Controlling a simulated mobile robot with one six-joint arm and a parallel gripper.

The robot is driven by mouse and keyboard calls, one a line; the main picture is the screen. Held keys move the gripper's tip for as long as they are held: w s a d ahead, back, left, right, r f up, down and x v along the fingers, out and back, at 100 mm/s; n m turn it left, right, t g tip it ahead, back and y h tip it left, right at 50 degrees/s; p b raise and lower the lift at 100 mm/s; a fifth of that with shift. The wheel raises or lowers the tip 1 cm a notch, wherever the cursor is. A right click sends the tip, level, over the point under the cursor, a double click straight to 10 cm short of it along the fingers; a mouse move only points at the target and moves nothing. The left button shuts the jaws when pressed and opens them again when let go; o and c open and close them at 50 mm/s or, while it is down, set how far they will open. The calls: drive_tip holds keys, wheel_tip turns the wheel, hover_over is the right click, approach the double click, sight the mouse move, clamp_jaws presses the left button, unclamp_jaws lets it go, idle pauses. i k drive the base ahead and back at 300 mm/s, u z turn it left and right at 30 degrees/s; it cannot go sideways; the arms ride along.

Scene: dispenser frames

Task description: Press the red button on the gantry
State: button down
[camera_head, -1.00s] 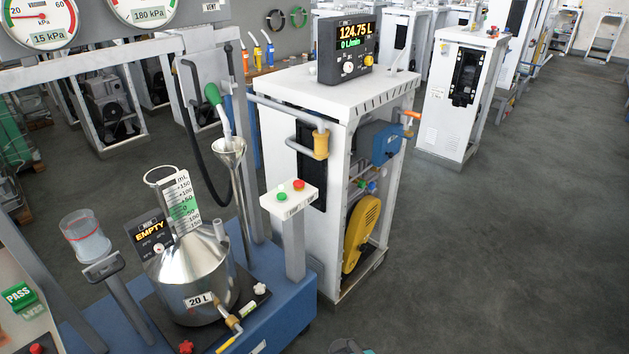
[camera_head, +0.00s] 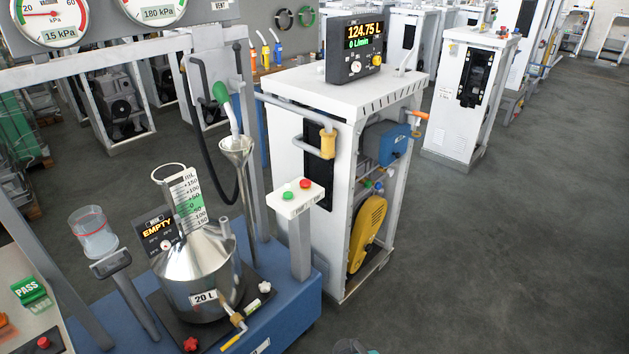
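A round red button (camera_head: 305,184) sits beside a green button (camera_head: 287,195) on top of a small white control box (camera_head: 296,200). The box is on a grey post (camera_head: 300,250) rising from the blue base, in front of the white dispenser cabinet (camera_head: 345,100). Nothing covers the red button. Another red button (camera_head: 43,342) shows on a panel at the lower left. I cannot tell from any label which part is called the gantry.
A steel 20 L can (camera_head: 190,290) stands on the blue base (camera_head: 290,310) left of the post, with a funnel (camera_head: 237,150) behind. A grey frame (camera_head: 115,62) with gauges spans the upper left. Grey floor (camera_head: 490,250) is clear at right.

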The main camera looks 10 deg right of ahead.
sight(305, 183)
drive_tip(key=u, duration=0.2)
drive_tip(key=k, duration=0.9)
drive_tip(key=u, duration=0.65)
drive_tip(key=k, duration=0.5)
drive_tip(key=u, duration=0.45)
drive_tip(key=i, duration=1.55)
drive_tip(key=z, duration=0.1)
